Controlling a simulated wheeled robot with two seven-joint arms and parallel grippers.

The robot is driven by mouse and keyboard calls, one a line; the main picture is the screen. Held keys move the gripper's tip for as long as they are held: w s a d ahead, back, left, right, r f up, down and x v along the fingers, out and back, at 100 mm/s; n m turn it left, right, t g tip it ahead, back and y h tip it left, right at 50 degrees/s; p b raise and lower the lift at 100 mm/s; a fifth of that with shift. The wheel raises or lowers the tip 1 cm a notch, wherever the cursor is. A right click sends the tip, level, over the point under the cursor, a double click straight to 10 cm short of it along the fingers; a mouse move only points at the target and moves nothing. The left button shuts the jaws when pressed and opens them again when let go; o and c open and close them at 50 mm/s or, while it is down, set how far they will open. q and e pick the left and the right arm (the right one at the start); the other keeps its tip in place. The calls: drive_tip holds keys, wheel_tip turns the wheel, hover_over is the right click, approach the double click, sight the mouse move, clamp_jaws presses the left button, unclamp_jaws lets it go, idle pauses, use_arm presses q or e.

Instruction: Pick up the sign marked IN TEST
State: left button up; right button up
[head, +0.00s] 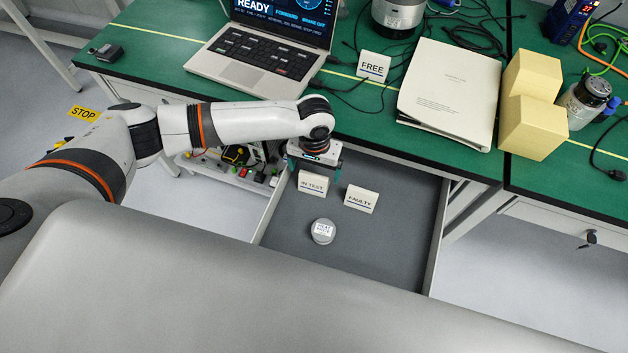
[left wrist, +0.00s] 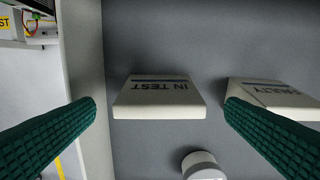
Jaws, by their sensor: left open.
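The cream sign marked IN TEST (head: 312,183) stands in the open grey drawer, near its left wall. My left gripper (head: 314,166) is open above and just behind it in the head view. In the left wrist view the IN TEST sign (left wrist: 159,97) lies between and beyond the two green fingers (left wrist: 160,108), with no visible contact. The sign marked FAULTY (head: 361,199) stands to its right, and shows near the right finger in the left wrist view (left wrist: 275,98). My right gripper is not in view.
A round labelled container (head: 323,231) sits in the drawer (head: 395,215) in front of the signs. The drawer's left wall (left wrist: 82,75) is close to the left finger. The green bench above holds a FREE sign (head: 373,66), laptop (head: 265,55), binder (head: 450,90) and yellow boxes (head: 531,127).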

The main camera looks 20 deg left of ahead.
sight(314, 175)
use_arm(q)
drive_tip(key=f, duration=0.4)
drive_tip(key=shift+s+f, duration=0.2)
drive_tip(key=shift+c, duration=0.5)
drive_tip(key=c, duration=1)
drive_tip(key=shift+o, duration=0.2)
drive_tip(key=shift+r, duration=0.1)
